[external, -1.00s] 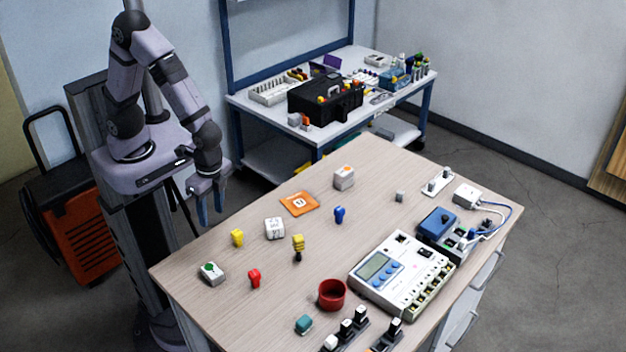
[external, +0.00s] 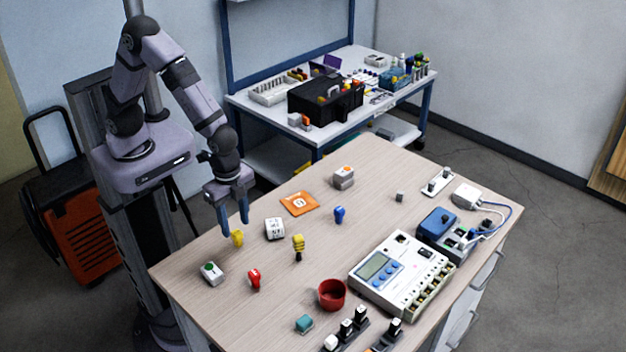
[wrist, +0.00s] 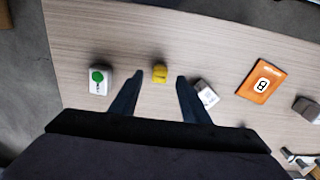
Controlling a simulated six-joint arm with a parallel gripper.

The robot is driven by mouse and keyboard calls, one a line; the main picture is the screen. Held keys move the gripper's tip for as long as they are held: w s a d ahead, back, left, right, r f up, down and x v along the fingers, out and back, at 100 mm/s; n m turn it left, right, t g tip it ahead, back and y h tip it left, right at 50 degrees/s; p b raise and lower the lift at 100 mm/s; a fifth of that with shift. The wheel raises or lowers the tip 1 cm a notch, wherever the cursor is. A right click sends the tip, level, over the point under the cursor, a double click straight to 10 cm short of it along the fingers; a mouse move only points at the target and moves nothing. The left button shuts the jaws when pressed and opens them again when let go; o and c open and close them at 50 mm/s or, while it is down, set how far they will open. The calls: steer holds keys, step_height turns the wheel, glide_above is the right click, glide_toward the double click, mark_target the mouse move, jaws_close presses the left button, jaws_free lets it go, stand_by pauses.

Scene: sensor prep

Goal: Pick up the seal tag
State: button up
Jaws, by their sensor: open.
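No piece is labelled as the seal tag; small yellow (external: 237,239), red (external: 254,279) and blue (external: 339,214) tag-like pieces stand apart on the wooden table (external: 200,315). My gripper (external: 235,227) points down, open and empty, at the yellow piece near the table's back left edge. In the wrist view the yellow piece (wrist: 160,73) appears between the two dark fingertips (wrist: 159,77). Whether the fingers are above it or level with it I cannot tell.
Nearby are a white block with a green dot (external: 211,273), a white printed cube (external: 275,228), a yellow-and-black piece (external: 298,247) and an orange packet (external: 299,203). A red cup (external: 332,294) and a white meter unit (external: 402,274) stand further right.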

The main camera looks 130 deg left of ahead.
mark_target(237, 232)
steer(key=shift+f+p, duration=0.65)
steer(key=shift+f, duration=1.8)
jaws_close()
